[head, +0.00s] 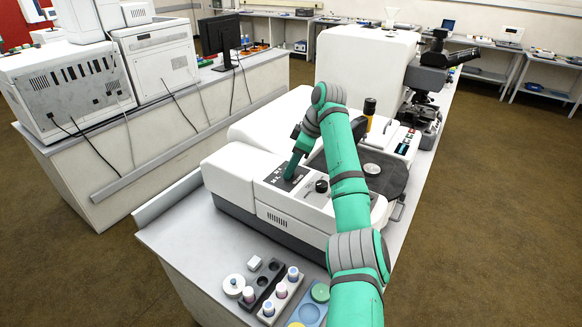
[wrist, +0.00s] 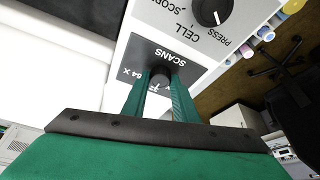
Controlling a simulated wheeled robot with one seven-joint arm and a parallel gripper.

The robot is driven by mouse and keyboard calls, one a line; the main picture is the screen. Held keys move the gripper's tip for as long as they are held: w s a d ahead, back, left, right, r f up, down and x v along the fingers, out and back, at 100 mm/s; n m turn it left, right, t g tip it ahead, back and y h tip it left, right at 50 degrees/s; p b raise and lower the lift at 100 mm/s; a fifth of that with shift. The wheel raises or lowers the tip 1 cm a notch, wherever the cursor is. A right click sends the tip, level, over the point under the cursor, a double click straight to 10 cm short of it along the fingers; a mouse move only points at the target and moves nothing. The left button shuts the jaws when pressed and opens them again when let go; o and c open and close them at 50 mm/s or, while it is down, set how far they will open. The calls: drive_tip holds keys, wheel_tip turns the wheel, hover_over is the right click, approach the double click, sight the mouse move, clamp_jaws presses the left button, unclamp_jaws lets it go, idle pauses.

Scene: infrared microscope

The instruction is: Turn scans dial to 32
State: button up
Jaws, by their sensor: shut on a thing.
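The scans dial (wrist: 160,80) is a dark knob on a dark panel marked SCANS, seen upside down in the wrist view. My gripper (wrist: 160,88) is shut on the dial, one green finger on each side. Most of the dial and its pointer are hidden by the fingers. Only part of the scale shows, including "64 X" at the lower left, so I cannot tell the setting. In the head view my gripper (head: 291,174) reaches down to the dark panel (head: 283,178) on the white microscope unit.
A second dial (wrist: 211,11), black with a white pointer, sits near the scans panel, by the words CELL and PRESS. A black round stage (head: 388,181) lies right of the panel. Vials in racks (head: 281,290) stand on the bench's front end. A monitor (head: 220,36) stands on the left bench.

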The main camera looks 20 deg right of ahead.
drive_tip(key=shift+r, duration=0.15)
drive_tip(key=o, duration=1.1)
drive_tip(key=shift+c, duration=0.2)
drive_tip(key=v, duration=1)
drive_tip(key=shift+d+r, duration=0.2)
drive_tip(key=shift+r, duration=0.05)
drive_tip(key=shift+s, duration=0.1)
